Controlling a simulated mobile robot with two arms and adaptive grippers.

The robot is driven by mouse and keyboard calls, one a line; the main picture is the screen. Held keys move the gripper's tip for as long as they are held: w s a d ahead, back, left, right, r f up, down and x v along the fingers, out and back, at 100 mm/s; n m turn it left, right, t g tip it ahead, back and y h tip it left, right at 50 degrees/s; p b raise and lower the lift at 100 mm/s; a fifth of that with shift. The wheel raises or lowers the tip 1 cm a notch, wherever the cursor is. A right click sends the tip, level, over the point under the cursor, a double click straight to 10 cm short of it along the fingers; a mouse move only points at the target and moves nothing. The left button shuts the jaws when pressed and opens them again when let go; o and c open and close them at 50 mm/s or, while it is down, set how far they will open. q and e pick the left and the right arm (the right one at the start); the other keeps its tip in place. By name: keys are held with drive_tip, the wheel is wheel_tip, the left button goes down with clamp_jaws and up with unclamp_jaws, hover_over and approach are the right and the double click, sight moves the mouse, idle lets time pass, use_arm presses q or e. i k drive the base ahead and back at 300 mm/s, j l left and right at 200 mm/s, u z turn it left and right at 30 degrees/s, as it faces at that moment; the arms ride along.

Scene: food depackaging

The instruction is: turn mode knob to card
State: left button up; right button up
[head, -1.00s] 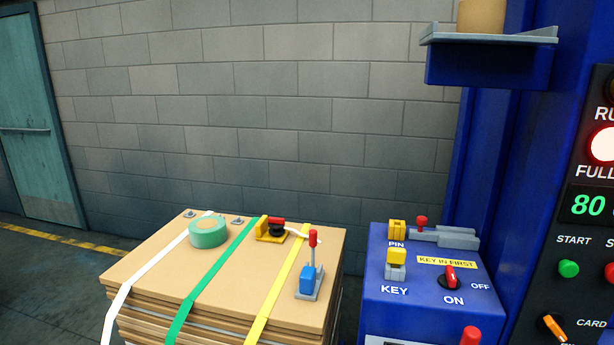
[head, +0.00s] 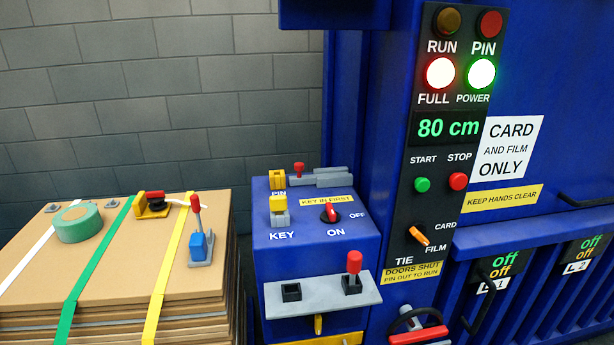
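The mode knob (head: 420,236) is a small orange bar on the black control panel (head: 408,200) of the blue machine. CARD is printed to its upper right, FILM to its lower right and TIE below left. The bar slants from upper left to lower right, with its lower right end towards FILM; which end is the pointer is hard to tell. Neither of my grippers is in view, and nothing touches the knob.
A blue key box (head: 315,250) with a red switch (head: 330,213) and a grey shelf (head: 322,296) stands left of the panel. A strapped cardboard stack (head: 110,270) stands at left. A red handle (head: 418,335) sits below the panel.

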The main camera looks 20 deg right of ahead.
sight(417, 232)
drive_tip(key=z, duration=1.4)
